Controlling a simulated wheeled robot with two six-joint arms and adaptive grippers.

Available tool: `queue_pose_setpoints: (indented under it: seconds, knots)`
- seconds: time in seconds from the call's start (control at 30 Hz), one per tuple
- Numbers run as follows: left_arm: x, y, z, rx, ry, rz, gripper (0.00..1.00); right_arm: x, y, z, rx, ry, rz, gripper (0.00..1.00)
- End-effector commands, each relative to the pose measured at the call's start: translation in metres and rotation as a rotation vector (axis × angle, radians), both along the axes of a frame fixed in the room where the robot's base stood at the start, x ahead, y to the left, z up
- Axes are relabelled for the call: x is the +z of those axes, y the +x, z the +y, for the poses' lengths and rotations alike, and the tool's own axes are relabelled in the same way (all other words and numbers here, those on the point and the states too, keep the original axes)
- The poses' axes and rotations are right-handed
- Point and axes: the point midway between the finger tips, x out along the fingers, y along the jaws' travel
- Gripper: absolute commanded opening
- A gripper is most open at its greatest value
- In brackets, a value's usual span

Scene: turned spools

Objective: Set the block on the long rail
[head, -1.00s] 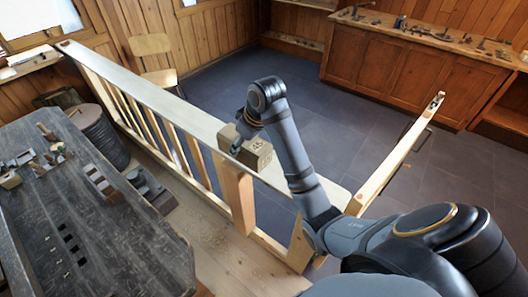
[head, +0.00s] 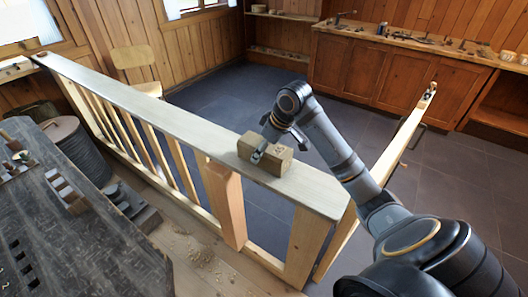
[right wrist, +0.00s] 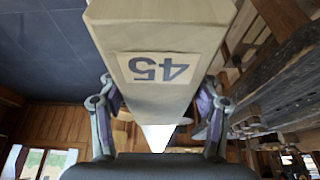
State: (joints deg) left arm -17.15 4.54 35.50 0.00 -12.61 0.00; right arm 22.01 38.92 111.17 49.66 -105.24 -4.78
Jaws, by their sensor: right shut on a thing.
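The block (head: 273,160) is a pale wooden piece with a dark number on it. The right wrist view shows the block (right wrist: 155,35) large, with a "45" label upside down. My right gripper (head: 279,148) is shut on it, with a finger on either side. The long rail (head: 150,112) is a pale board running from the back left to the front right, on top of a balustrade. The block is over the rail's right part; I cannot tell whether it touches the rail. My left gripper is not in view.
A thick wooden post (head: 225,205) and several thin balusters stand under the rail. A second, narrower rail (head: 395,150) runs off at the right. A dark workbench (head: 95,240) with tools is at the left. A metal drum (head: 75,145) and a chair (head: 138,62) stand beyond it.

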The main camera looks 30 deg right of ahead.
Motion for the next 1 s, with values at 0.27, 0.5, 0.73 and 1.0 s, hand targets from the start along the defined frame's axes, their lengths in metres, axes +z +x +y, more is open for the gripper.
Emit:
queue_pose_setpoints:
  seconds: [0.27,0.5,0.73,1.0]
  knots:
    - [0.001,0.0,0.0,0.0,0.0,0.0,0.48,-0.006,0.0,0.0,0.0,-0.001,-0.003,0.19]
    - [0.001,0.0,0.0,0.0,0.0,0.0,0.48,-0.008,0.0,0.0,0.0,-0.002,-0.002,0.79]
    - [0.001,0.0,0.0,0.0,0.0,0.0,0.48,-0.008,0.0,0.0,-0.001,-0.001,-0.002,0.86]
    - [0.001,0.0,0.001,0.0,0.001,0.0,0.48,0.004,-0.003,-0.003,0.0,-0.005,-0.004,0.86]
